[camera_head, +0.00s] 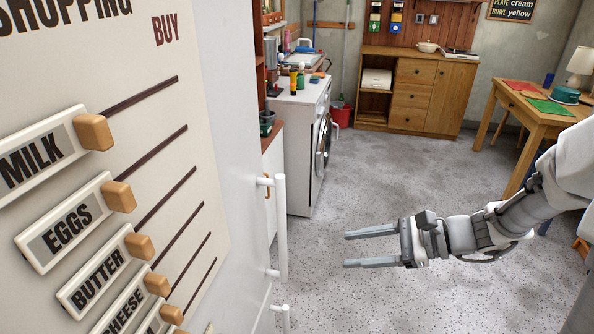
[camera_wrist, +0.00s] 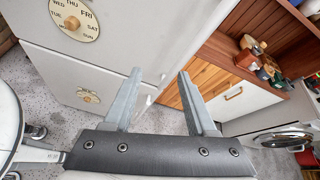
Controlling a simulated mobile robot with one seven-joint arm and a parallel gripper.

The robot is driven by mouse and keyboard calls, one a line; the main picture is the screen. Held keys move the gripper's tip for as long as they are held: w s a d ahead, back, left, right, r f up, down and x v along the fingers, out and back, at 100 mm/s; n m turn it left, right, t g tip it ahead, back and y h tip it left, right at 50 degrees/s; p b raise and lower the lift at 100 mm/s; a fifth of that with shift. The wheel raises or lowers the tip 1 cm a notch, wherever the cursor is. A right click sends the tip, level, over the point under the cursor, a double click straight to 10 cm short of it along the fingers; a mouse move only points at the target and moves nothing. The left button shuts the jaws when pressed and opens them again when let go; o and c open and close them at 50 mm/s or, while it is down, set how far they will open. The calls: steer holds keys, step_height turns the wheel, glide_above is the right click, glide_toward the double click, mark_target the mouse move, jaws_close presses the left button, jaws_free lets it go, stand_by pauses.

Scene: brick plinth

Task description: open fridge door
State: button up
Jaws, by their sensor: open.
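The white fridge (camera_head: 228,120) fills the left of the head view, with a shopping list board on its near face. Its upper white bar handle (camera_head: 281,225) stands upright at the door's edge. The top of a lower handle (camera_head: 284,318) shows below it. The door looks shut. My gripper (camera_head: 346,249) is open and empty, to the right of the upper handle and apart from it, fingers pointing left. In the wrist view the fridge (camera_wrist: 100,45) lies beyond my open fingers (camera_wrist: 159,74), and the handles are hard to make out.
A white washing machine (camera_head: 303,140) with bottles on top stands beyond the fridge. A wooden cabinet (camera_head: 412,95) and a red bucket (camera_head: 341,113) are at the back. A wooden table (camera_head: 535,118) is at the right. The speckled floor (camera_head: 390,180) between is clear.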

mark_target(285, 205)
steer(key=w+a+m+t+y, duration=0.1)
steer(key=w+a+m, duration=0.1)
steer(key=a, duration=0.3)
steer(key=w+a+m+t+y+b, duration=0.1)
steer(key=w+a, duration=0.4)
steer(key=w+a+r+m+t+y+b, duration=0.1)
steer(key=w+a+m+y, duration=0.1)
steer(key=a, duration=0.4)
steer(key=shift+w+r+m+t, duration=0.1)
steer(key=shift+w+m+t, duration=0.25)
steer(key=shift+w, duration=0.35)
jaws_close()
stand_by(0.7)
